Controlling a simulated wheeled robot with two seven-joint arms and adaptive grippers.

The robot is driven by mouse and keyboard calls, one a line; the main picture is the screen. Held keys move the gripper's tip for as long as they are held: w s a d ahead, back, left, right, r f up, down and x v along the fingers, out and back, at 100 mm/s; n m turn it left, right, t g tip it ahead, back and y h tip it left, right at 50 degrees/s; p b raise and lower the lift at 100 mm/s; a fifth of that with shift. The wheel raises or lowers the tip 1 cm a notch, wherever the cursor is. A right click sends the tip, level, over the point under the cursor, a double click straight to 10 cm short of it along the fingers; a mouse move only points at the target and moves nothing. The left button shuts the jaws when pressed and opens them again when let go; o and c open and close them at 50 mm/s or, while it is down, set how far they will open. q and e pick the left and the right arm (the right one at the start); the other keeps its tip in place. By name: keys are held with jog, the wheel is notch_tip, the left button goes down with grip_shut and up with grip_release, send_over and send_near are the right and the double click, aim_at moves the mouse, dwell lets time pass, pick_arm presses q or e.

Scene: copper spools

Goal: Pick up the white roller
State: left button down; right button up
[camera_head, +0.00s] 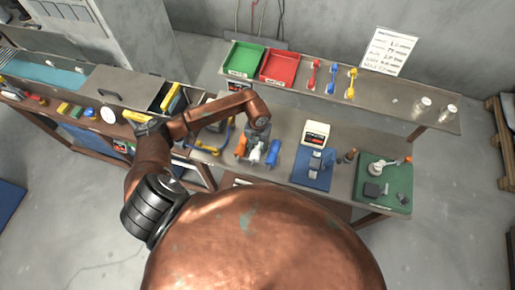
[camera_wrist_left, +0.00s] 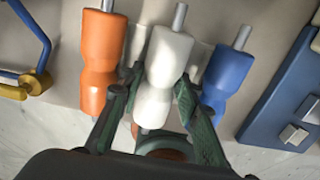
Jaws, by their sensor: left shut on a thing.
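The white roller (camera_head: 256,155) stands between the orange roller (camera_head: 241,146) and the blue roller (camera_head: 273,152) on the workbench. In the left wrist view the white roller (camera_wrist_left: 165,62) has a metal pin at its far end. My left gripper (camera_head: 258,138) is over the rollers. In its wrist view the gripper's green-grey fingers (camera_wrist_left: 155,92) are on either side of the white roller's narrow part, shut on it. The orange roller (camera_wrist_left: 102,55) is to the left and the blue roller (camera_wrist_left: 229,70) to the right, both close to the fingers. My right gripper does not show.
A blue board (camera_head: 310,178) and a white box (camera_head: 316,133) stand right of the rollers. A green mat (camera_head: 385,195) with parts lies farther right. A blue and yellow frame (camera_wrist_left: 38,60) is left of the orange roller. Green (camera_head: 243,58) and red (camera_head: 279,67) bins sit on the back shelf.

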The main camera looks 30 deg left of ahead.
pick_arm(q)
jog(key=shift+r, duration=0.2)
jog(key=shift+w+r+b, duration=0.1)
jog(key=shift+r+b, duration=0.3)
jog(key=shift+r, duration=0.2)
jog(key=s+r, duration=0.1)
jog(key=r, duration=0.1)
jog(key=s+r+b, duration=0.1)
jog(key=s+r, duration=0.1)
jog(key=s+d+r, duration=0.1)
jog(key=r, duration=0.1)
jog(key=shift+s+r+b, duration=0.2)
jog(key=shift+r+b, duration=0.1)
jog(key=shift+r, duration=0.1)
jog(key=s+d+r+b, duration=0.1)
jog(key=s+r, duration=0.3)
jog(key=s, duration=0.5)
jog(key=shift+s+d+r+b, duration=0.2)
jog(key=shift+d+r+b, duration=0.15)
jog(key=shift+d, duration=0.3)
